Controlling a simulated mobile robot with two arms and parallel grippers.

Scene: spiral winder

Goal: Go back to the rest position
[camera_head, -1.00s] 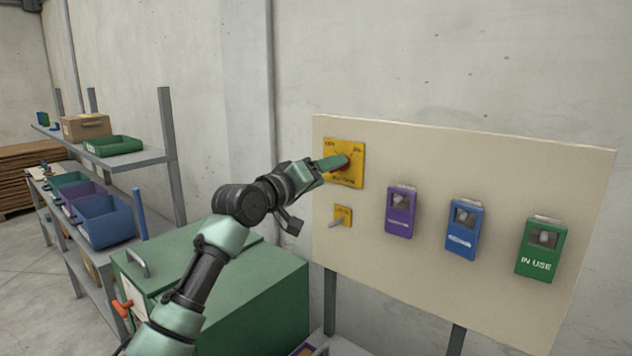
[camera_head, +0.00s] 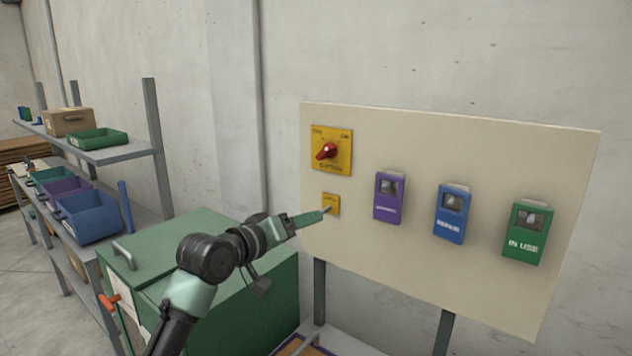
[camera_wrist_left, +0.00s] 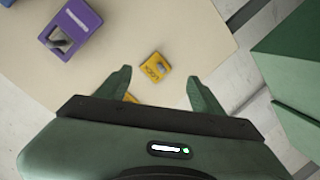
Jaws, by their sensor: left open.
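My left gripper (camera_head: 318,217) comes in from the left in the head view, its fingers in front of the panel's lower left. In the left wrist view the left gripper (camera_wrist_left: 160,88) is open and empty, its two green fingers apart. A small yellow plate with a toggle switch (camera_wrist_left: 154,67) shows between and beyond the fingers. In the head view this plate (camera_head: 330,202) is just above the fingertips and partly covered by them; I cannot tell if they touch. The yellow plate with a red rotary knob (camera_head: 327,151) is above it, free of the gripper. My right gripper is not in view.
The cream panel (camera_head: 420,265) also carries a purple box (camera_head: 390,197), a blue box (camera_head: 452,214) and a green "IN USE" box (camera_head: 525,232). A green cabinet (camera_head: 180,240) stands below left. A shelf with bins (camera_head: 90,215) is further left.

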